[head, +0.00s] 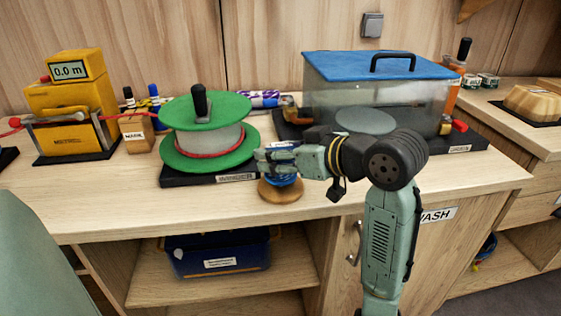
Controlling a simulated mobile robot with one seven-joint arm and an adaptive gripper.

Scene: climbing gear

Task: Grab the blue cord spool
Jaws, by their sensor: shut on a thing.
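The blue cord spool (284,180) sits low at the front of the bench, just right of the green winder. It has a round wooden base (281,192) beneath the blue cord. My gripper (277,167) comes in from the right and is shut on the spool. The fingers and wrist cover the top and much of the blue cord. Whether the spool touches the bench or is lifted slightly is hard to tell.
The green winder (210,108) with its black handle stands close on the left. A clear bin with a blue lid (377,65) stands behind my arm. A yellow meter (72,103) is far left. The bench front (150,210) is clear.

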